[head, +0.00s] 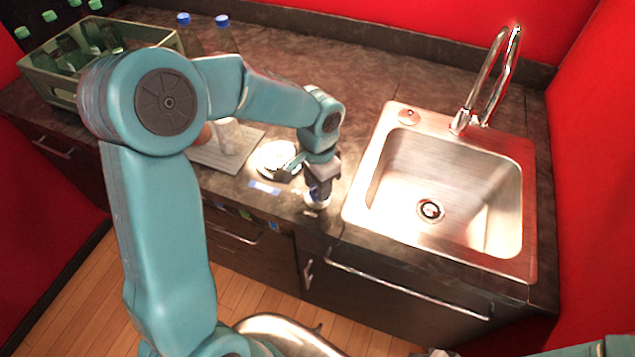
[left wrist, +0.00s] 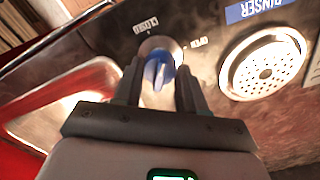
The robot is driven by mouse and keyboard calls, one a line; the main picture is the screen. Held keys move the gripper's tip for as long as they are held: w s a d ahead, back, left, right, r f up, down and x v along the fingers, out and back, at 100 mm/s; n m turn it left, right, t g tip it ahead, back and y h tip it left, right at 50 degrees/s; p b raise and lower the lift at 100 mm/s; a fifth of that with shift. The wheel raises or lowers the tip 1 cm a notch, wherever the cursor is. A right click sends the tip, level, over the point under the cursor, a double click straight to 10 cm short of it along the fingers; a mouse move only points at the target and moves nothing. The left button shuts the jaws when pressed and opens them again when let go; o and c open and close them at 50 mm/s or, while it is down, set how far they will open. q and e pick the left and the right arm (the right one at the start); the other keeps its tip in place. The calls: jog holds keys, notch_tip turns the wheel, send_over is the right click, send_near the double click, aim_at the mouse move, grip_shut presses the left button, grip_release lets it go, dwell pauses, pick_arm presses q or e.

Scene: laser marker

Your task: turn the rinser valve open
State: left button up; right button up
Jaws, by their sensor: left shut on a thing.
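The rinser valve (left wrist: 158,68) is a small round knob with a blue handle, seen between my left gripper's fingers in the left wrist view. Its labels lie on either side: CLOSE (left wrist: 146,25) at the upper left and OPEN (left wrist: 200,42) to the right. My left gripper (left wrist: 160,88) is shut on the blue handle. In the head view my left gripper (head: 317,192) points down at the valve on the counter's front part, and covers most of it. The round rinser (left wrist: 265,65) with its perforated plate lies beside the valve, under a blue RINSER label (left wrist: 258,9).
A steel sink (head: 385,205) with a tall faucet (head: 490,80) stands right of the valve. A grey drying mat (head: 205,156) with cups and a green bottle crate (head: 60,92) are at the left. Blue-capped bottles (head: 222,38) stand at the back.

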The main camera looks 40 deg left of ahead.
pick_arm(q)
jog(key=m, duration=0.5)
jog(key=shift+m, duration=0.3)
jog(key=m+p, duration=0.1)
jog(key=m, duration=0.4)
jog(key=shift+m, duration=0.3)
jog(key=o, duration=1.1)
jog(key=shift+r, duration=0.1)
notch_tip(320, 180, up, 16)
jog(key=shift+r, duration=0.1)
